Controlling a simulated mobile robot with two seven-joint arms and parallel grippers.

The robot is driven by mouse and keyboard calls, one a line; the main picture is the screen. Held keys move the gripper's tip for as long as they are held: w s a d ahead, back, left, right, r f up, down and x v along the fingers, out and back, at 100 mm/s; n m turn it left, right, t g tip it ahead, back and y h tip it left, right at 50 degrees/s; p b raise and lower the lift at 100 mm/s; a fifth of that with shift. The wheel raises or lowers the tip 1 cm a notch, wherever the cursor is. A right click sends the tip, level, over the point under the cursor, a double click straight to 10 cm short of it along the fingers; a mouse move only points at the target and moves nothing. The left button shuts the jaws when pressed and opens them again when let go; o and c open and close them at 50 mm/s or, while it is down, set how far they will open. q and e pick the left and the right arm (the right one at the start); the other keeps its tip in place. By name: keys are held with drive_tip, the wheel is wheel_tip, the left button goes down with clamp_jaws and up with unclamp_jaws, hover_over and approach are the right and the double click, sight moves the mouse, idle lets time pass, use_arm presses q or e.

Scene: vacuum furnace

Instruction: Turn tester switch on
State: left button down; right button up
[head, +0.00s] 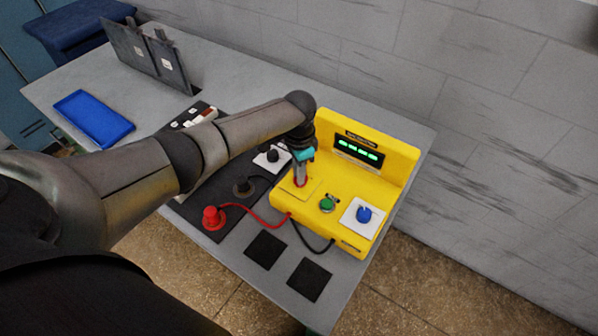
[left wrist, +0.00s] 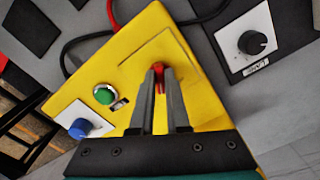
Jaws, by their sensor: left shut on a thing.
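The yellow tester (head: 337,203) stands at the right end of the table, with a lit green display (head: 358,151) on its upright back panel. Its red switch (left wrist: 159,77) shows between my left gripper's fingertips in the left wrist view. My left gripper (head: 301,180) comes down over the tester's top and is shut on the red switch, hiding part of it. A green button (head: 327,204) and a blue knob (head: 364,214) on a white plate sit to the right of the switch. My right gripper is not in view.
A red plug (head: 213,217) and a dark plug (head: 242,187) are wired to the tester. A black knob on a white plate (head: 272,157) is behind my arm. Two black squares (head: 265,250) lie in front. A blue tray (head: 94,118) is far left; a wall runs behind.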

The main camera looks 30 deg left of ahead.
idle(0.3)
use_arm(q)
drive_tip(key=c, duration=0.9)
unclamp_jaws()
drive_tip(key=shift+r, duration=0.1)
wheel_tip(320, 180, up, 15)
drive_tip(key=p, duration=0.1)
